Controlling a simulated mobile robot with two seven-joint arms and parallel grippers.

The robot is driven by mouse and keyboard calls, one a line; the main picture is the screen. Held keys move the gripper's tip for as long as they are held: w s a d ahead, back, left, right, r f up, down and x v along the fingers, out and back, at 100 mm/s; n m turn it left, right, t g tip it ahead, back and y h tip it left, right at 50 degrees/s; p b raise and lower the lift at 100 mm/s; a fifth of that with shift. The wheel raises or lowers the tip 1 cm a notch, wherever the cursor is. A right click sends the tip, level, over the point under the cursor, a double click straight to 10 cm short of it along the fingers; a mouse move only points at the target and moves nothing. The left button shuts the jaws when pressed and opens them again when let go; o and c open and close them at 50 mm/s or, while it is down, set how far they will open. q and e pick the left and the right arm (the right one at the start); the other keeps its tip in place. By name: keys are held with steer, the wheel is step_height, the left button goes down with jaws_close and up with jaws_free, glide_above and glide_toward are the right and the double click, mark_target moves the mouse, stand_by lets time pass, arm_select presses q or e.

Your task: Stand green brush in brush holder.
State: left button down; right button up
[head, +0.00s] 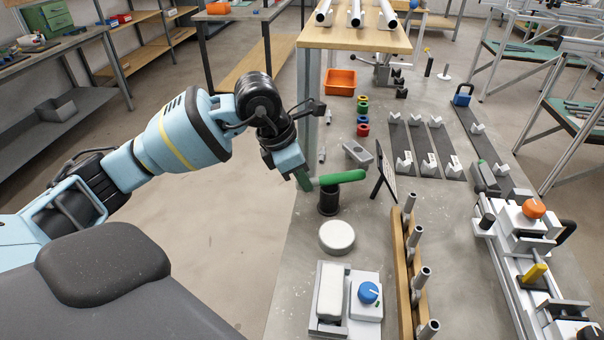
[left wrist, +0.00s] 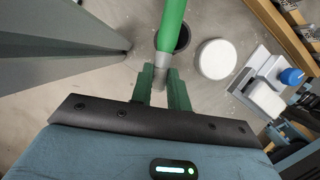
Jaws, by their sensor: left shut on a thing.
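My left gripper (head: 306,182) is shut on the green brush (head: 343,177). In the left wrist view the green fingers (left wrist: 161,88) close on the brush's grey part, and the green length (left wrist: 172,22) points away from them. In the head view the brush lies nearly level, its green end pointing right. The black brush holder (head: 329,201) stands upright on the bench just below the brush. Its dark round opening (left wrist: 183,39) shows partly behind the brush in the left wrist view. The brush appears above the holder and not in it. My right gripper is out of view.
A white round puck (head: 337,236) stands just in front of the holder. A dark upright panel (head: 383,172) and a wooden rail with metal pegs (head: 398,262) are to its right. A device with a blue knob (head: 368,292) is nearer. A table post (head: 308,95) rises behind.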

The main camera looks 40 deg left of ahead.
arm_select(q)
steer(key=c, duration=1.8)
jaws_free()
steer(key=shift+f, duration=0.15)
steer(key=o, duration=0.5)
steer(key=shift+c, duration=0.2)
steer(key=shift+r, duration=0.25)
steer(key=v, duration=1.2)
steer(key=shift+f, duration=0.1)
